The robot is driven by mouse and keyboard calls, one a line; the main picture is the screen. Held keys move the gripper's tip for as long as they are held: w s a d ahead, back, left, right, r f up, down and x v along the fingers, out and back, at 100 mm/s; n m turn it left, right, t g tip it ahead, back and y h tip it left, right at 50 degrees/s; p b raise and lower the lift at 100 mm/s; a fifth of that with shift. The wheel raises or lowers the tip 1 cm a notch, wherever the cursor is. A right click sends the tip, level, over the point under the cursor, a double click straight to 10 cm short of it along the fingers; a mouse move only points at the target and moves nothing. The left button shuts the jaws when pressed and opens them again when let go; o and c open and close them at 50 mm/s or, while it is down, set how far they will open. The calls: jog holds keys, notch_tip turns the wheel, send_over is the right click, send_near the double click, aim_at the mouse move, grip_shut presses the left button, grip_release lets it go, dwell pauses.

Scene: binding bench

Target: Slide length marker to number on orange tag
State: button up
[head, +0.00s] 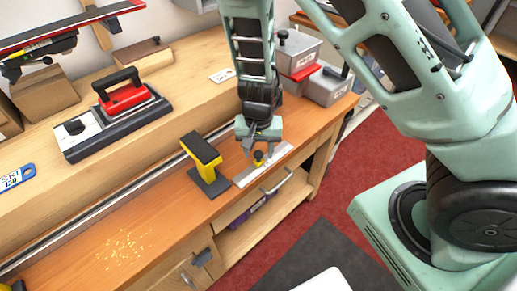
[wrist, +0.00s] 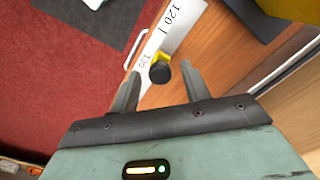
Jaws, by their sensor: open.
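The length marker is a small yellow slider with a black knob (wrist: 160,72), on a white scale strip (wrist: 178,28). In the wrist view the scale reads 120 and 130, with the marker near the 130. The marker also shows in the head view (head: 258,158), on the strip (head: 250,176) along the bench's front edge. My gripper (wrist: 159,80) is open, its fingers on either side of the knob with visible gaps. In the head view it (head: 259,148) is over the marker. I make out no orange tag; a blue tag (head: 16,177) at far left seems to read 120.
A yellow and black upright stop (head: 205,160) stands left of the strip, close to my gripper. A long metal rail (head: 100,200) runs along the bench. Front left bench is clear apart from specks.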

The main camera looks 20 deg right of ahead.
grip_shut()
jog(key=shift+w+d+b, duration=0.25)
jog(key=shift+w+d, duration=0.05)
jog(key=shift+d, duration=0.6)
jog(key=shift+w+d+b, duration=0.2)
jog(key=shift+w+d, duration=0.1)
jog(key=shift+d, duration=0.6)
grip_release()
jog(key=shift+r, duration=0.15)
notch_tip(320, 180, up, 17)
jog(key=p, duration=0.3)
jog(key=shift+r, duration=0.1)
